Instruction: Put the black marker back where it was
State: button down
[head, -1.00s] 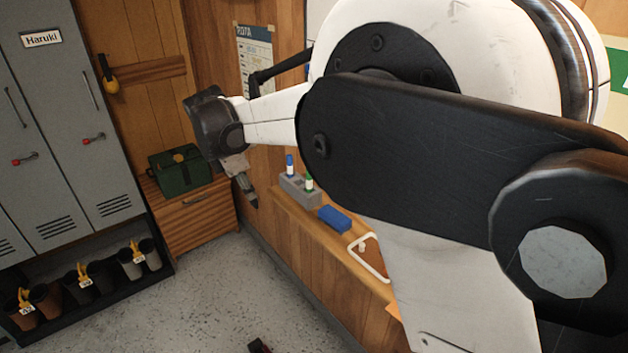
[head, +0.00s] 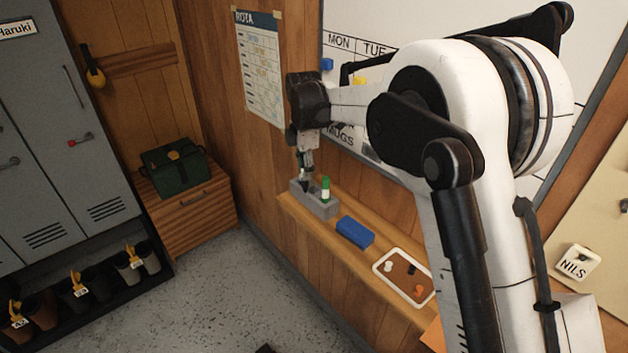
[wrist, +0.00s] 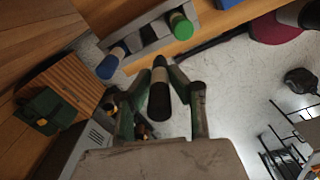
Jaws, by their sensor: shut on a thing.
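My gripper (wrist: 160,92) is shut on the black marker (wrist: 159,98), which shows between the two fingers in the wrist view. In the head view my gripper (head: 305,175) is at the left part of the grey marker holder (head: 320,208); the marker itself is hard to make out there. The holder also shows in the wrist view (wrist: 150,38). A green-capped marker (head: 326,188) stands upright in the holder. A blue-capped marker (wrist: 110,64) is also in the holder, mostly hidden behind my gripper in the head view. I cannot tell whether the black marker touches the holder.
The holder is on a wooden wall ledge (head: 377,252). A blue eraser (head: 355,232) and a white-rimmed tray (head: 381,275) with small items lie to its right. A whiteboard (head: 400,22) and a rota sheet (head: 260,70) are on the wall. A green case (head: 174,168) sits on a wooden cabinet at left.

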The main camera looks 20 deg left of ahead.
jog(key=shift+w+d+f+p, duration=0.25)
jog(key=shift+w+f, duration=0.35)
jog(key=shift+f, duration=0.45)
jog(key=shift+w+d+f+p, duration=0.1)
jog(key=shift+w+d+f, duration=0.1)
jog(key=shift+w+f, duration=0.6)
jog(key=shift+w+d+f+p, duration=0.25)
jog(key=shift+w+f, duration=0.1)
jog(key=shift+f, duration=0.95)
jog(key=c, duration=2.1)
grip_release()
jog(key=shift+f, duration=0.15)
jog(key=shift+o, duration=1.1)
jog(key=shift+r, duration=0.25)
notch_tip(320, 180, up, 12)
jog(key=b, duration=0.1)
